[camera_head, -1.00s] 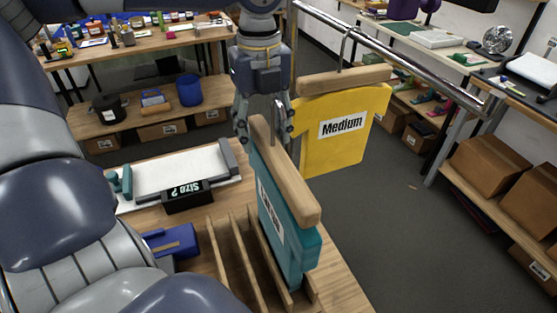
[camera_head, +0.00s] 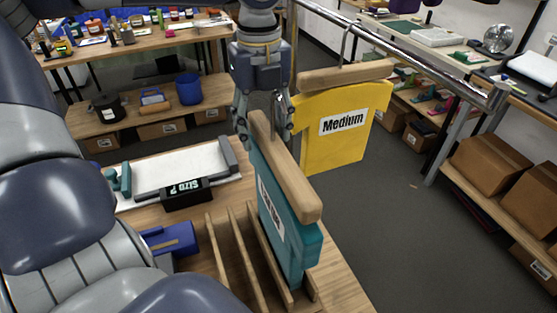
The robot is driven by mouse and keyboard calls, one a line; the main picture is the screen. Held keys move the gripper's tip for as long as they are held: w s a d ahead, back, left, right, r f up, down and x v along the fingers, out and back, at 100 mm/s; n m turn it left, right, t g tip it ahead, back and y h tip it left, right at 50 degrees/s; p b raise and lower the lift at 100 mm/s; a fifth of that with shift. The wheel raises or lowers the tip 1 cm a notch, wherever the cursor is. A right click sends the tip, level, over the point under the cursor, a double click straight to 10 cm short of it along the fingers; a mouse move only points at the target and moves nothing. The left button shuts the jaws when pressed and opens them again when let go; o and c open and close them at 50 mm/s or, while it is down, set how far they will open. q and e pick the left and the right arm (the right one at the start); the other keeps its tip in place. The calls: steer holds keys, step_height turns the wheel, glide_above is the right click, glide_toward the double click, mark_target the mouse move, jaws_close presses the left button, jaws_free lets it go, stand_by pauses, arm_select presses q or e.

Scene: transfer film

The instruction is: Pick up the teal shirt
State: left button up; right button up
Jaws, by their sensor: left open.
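The teal shirt (camera_head: 292,240) hangs on a wooden hanger (camera_head: 285,170) and stands in a slotted wooden rack (camera_head: 238,245) on the near table. A label on its side is seen at too steep an angle to read. My left gripper (camera_head: 264,128) points down at the far end of this hanger. Its fingers are open, on either side of the hanger's metal hook (camera_head: 277,110). I cannot tell whether they touch it. My right gripper is not in view.
A yellow shirt (camera_head: 345,145) labelled "Medium" hangs from a metal rail (camera_head: 400,45) just right of my gripper. A white board with a "Size ?" sign (camera_head: 187,192) and a blue object (camera_head: 170,240) lie left of the rack. Shelves with boxes (camera_head: 490,162) stand at right.

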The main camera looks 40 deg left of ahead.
arm_select(q)
jaws_close()
